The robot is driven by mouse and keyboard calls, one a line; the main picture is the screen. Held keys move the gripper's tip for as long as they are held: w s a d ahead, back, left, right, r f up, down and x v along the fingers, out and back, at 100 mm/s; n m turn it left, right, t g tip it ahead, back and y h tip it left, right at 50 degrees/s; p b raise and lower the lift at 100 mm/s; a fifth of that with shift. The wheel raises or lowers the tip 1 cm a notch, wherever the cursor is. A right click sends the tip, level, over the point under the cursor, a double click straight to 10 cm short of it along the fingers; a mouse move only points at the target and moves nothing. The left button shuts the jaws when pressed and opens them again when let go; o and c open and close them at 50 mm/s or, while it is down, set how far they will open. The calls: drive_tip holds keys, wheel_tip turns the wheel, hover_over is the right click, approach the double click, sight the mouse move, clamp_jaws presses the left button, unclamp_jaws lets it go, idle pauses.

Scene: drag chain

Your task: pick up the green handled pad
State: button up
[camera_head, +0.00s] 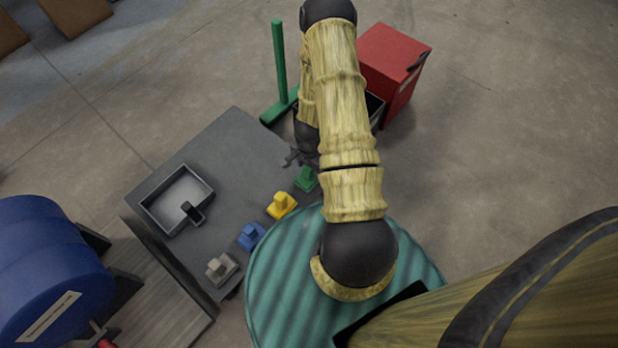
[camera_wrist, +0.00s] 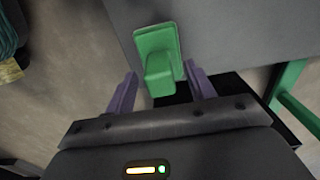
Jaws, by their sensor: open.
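The green handled pad (camera_head: 306,178) lies near the right edge of the grey table (camera_head: 235,135), partly hidden by my arm in the head view. In the wrist view the green pad (camera_wrist: 157,55) shows its flat base and raised block handle. My gripper (camera_wrist: 160,90) is open, with one purple finger on each side of the handle's near end. Nothing is held. I cannot tell whether the fingers are level with the handle or above it. In the head view my gripper (camera_head: 298,158) is a dark shape beside the pad.
A yellow pad (camera_head: 281,206), a blue pad (camera_head: 251,237) and a grey pad (camera_head: 221,268) stand in a row along the table edge. A grey tray (camera_head: 150,208) holds a dark piece. A green post (camera_head: 280,62) and a red cabinet (camera_head: 392,62) stand behind. A blue drum (camera_head: 45,262) is at left.

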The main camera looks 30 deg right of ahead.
wheel_tip(320, 180, down, 2)
drive_tip(key=shift+f+b, duration=0.25)
drive_tip(key=shift+b, duration=0.2)
drive_tip(key=c, duration=1.1)
